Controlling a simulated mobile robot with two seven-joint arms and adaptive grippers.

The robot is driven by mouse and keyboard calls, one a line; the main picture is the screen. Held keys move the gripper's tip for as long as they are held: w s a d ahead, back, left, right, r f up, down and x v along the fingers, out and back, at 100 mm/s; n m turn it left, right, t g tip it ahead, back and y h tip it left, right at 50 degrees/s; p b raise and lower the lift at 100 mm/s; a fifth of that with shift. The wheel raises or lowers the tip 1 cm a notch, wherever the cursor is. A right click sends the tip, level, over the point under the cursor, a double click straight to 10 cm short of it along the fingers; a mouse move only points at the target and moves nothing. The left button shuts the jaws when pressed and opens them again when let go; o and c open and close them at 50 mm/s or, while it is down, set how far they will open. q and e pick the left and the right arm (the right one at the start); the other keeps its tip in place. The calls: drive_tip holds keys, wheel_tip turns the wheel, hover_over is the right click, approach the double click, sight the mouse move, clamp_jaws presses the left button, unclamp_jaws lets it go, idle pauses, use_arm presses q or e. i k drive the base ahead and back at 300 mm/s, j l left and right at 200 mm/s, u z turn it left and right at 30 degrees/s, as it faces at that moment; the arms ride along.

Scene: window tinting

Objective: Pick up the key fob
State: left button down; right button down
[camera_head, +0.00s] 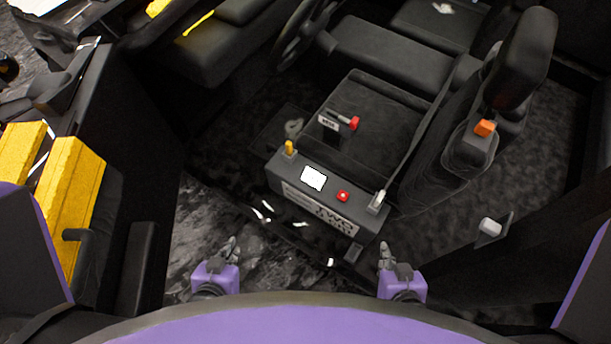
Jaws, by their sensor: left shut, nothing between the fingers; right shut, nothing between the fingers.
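I cannot clearly make out a key fob. A small grey item (293,126) lies on the dark car floor behind a dark control box (318,190), too small to identify. A small pale item (489,227) sits on a dark plate at the right, also unclear. My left gripper (231,245) is shut and empty, low in the picture, left of the box. My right gripper (384,250) is shut and empty, below the box's right end. Both are apart from these items.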

sight(381, 196)
drive_tip(key=z, duration=0.9)
